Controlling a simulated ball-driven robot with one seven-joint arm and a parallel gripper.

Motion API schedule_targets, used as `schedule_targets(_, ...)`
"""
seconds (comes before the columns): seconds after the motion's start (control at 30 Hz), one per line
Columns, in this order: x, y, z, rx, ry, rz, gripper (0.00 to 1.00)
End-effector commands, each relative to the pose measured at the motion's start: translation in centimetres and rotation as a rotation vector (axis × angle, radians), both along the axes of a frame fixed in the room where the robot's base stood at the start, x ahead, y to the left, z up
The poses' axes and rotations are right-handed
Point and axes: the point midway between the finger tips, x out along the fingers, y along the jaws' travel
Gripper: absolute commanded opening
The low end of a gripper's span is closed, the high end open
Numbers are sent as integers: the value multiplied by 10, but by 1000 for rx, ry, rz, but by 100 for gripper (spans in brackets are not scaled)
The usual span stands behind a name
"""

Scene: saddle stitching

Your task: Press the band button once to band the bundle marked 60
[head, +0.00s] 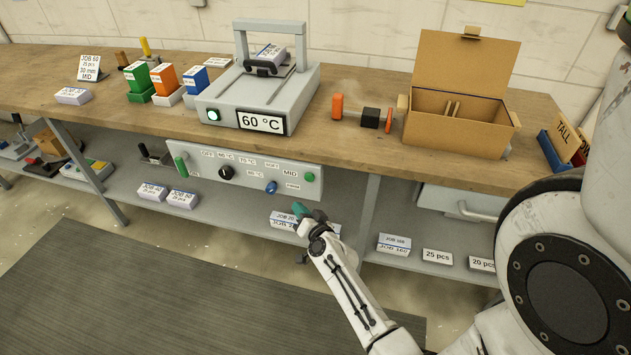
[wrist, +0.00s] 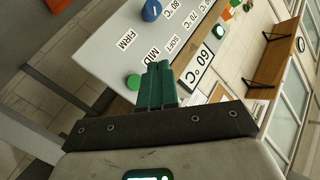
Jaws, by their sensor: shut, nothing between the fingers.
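A grey banding machine (head: 210,100) with a lit green-white light and a 60 °C display (head: 261,122) stands on the bench. A white bundle (head: 271,53) with a blue stripe sits under its arch; its number is too small to read. The grey control panel (head: 245,160) below the bench edge carries a round green button (head: 310,177) at its right end, also seen in the wrist view (wrist: 133,82). My gripper (head: 300,210), with teal fingers, is shut and empty, just below and left of this button in the head view. In the wrist view its fingers (wrist: 157,66) appear beside the button; contact cannot be told.
A JOB 60 card (head: 90,67) reads MID. An open carton (head: 455,132) stands right. Labelled bundles (head: 284,221) lie on the lower shelf behind my gripper.

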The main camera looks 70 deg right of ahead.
Motion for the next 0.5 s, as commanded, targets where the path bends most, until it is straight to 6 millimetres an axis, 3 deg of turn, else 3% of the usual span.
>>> schedule_targets(0.33, 1, -2, 0, 0, 0, 1, 0)
schedule_targets(0.5, 1, -16, -1, 0, -1, -1, 0)
